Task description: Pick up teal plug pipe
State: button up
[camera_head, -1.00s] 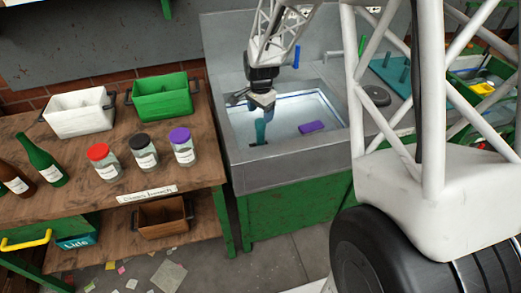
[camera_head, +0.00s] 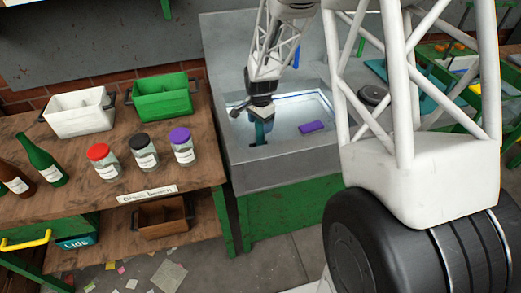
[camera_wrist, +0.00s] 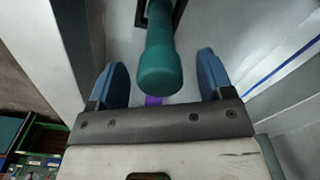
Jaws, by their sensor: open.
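The teal plug pipe (camera_wrist: 160,62) shows between my gripper's two blue fingers in the wrist view, with its rounded end toward the palm. Its far end meets a dark square opening in the sink floor. In the head view the pipe (camera_head: 260,132) stands in the sink (camera_head: 286,138), its upper part hidden by my gripper. My gripper (camera_wrist: 162,78) is open, with a finger on each side of the pipe and visible gaps between. In the head view my gripper (camera_head: 262,113) is down inside the sink, over the pipe.
A purple block (camera_head: 311,127) lies on the sink floor right of the pipe. The sink walls stand close around my gripper. A wooden bench on the left holds a white bin (camera_head: 80,112), a green bin (camera_head: 163,97), jars and bottles.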

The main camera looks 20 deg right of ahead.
grip_shut()
dwell(0.5)
jog(key=shift+r, duration=0.1)
jog(key=shift+r, duration=4.95)
